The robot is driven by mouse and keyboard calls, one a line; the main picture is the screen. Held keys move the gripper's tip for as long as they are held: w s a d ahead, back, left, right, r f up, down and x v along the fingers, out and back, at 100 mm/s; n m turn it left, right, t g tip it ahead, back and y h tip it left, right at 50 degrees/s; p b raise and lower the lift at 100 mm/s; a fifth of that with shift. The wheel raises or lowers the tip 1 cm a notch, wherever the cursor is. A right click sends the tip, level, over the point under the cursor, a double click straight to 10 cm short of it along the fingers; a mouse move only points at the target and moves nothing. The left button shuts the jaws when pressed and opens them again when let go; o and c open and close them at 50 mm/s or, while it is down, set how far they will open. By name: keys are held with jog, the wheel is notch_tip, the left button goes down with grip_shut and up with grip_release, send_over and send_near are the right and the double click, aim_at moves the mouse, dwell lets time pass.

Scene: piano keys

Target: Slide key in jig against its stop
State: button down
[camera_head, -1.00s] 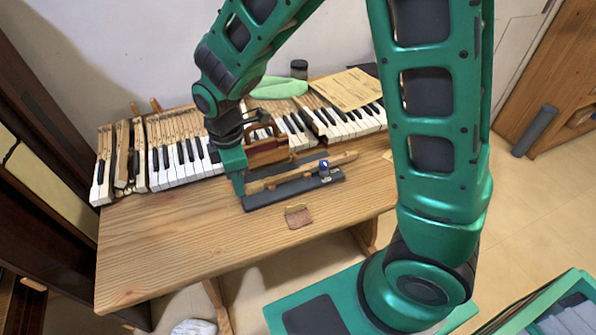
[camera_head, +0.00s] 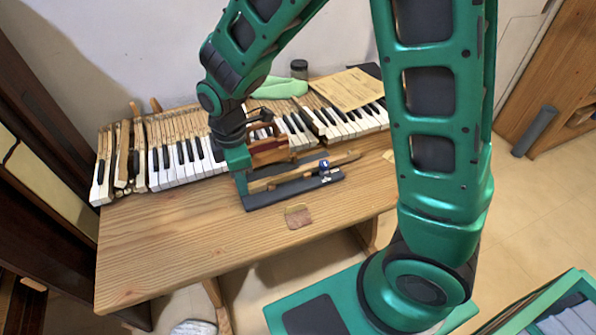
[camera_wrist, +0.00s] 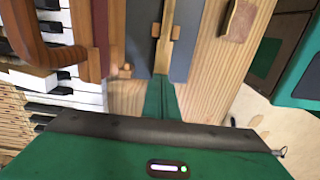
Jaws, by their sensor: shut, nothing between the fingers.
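The wooden key (camera_head: 342,159) lies lengthwise in the dark jig (camera_head: 300,190) on the table. My gripper (camera_head: 242,190) is shut and empty, low at the jig's left end, by the key's left end. In the wrist view the shut fingers (camera_wrist: 161,97) are in line with the key (camera_wrist: 164,55), which runs between the jig's grey sides (camera_wrist: 185,40). The fingertips look to be at the key's end; contact cannot be told. The stop is not clearly seen.
A red-brown wooden piece (camera_head: 268,150) stands just behind the jig, close to my gripper. A row of piano keys (camera_head: 175,162) lies along the back of the table. A small brown block (camera_head: 298,216) lies in front. The table's front left (camera_head: 160,240) is clear.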

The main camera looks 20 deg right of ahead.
jog(key=shift+d, duration=0.2)
dwell(0.3)
jog(key=shift+a, duration=0.15)
jog(key=shift+a, duration=0.5)
notch_tip(320, 180, up, 7)
dwell(0.9)
jog(key=s+d+r+m, duration=0.1)
jog(key=d+r+m, duration=0.1)
jog(key=d+m, duration=0.35)
jog(key=s+d+r+m, duration=0.1)
jog(key=d+r+m, duration=0.1)
jog(key=d, duration=0.7)
jog(key=s+d+r+m, duration=0.2)
jog(key=s+d+m, duration=1.4)
jog(key=s+d, duration=0.2)
jog(key=shift+s+d+r, duration=0.2)
jog(key=shift+s+r, duration=0.05)
jog(key=shift+s, duration=0.1)
